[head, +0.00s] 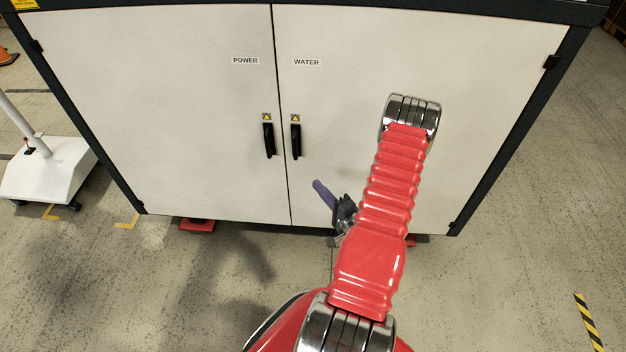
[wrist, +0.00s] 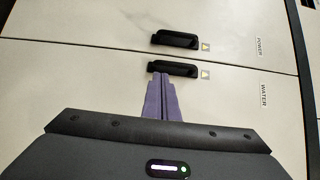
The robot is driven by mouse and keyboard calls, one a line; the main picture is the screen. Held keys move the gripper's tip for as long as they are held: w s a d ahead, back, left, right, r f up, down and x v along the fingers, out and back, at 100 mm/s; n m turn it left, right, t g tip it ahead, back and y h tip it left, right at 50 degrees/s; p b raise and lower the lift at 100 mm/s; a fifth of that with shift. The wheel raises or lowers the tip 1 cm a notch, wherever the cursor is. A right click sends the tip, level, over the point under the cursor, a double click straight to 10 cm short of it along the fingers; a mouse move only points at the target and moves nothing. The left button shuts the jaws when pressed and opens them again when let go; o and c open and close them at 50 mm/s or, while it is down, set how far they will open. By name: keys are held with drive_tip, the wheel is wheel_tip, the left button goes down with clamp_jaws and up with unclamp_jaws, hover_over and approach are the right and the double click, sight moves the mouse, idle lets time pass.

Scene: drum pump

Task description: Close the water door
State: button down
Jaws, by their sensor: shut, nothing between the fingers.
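The water door (head: 345,110) is the right one of two white cabinet doors, labelled WATER. In the head view it looks flush with the power door (head: 160,110), with only a thin seam between them. Its black handle (head: 296,140) stands upright by the seam; in the wrist view the water handle (wrist: 170,68) lies just beyond my fingertips. My gripper (head: 318,184) has purple fingers and is in front of the lower part of the water door. In the wrist view my gripper (wrist: 160,78) is shut and empty, its tips close to the handle; whether they touch I cannot tell.
The power door's black handle (head: 268,141) is left of the seam. A white wheeled stand (head: 48,170) is on the floor at the left. Red feet (head: 197,226) show under the cabinet. The floor in front of the cabinet is clear. A yellow-black strip (head: 589,322) is at lower right.

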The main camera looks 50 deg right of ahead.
drive_tip(key=shift+v, duration=0.9)
drive_tip(key=shift+a+m, duration=0.15)
drive_tip(key=shift+m, duration=0.15)
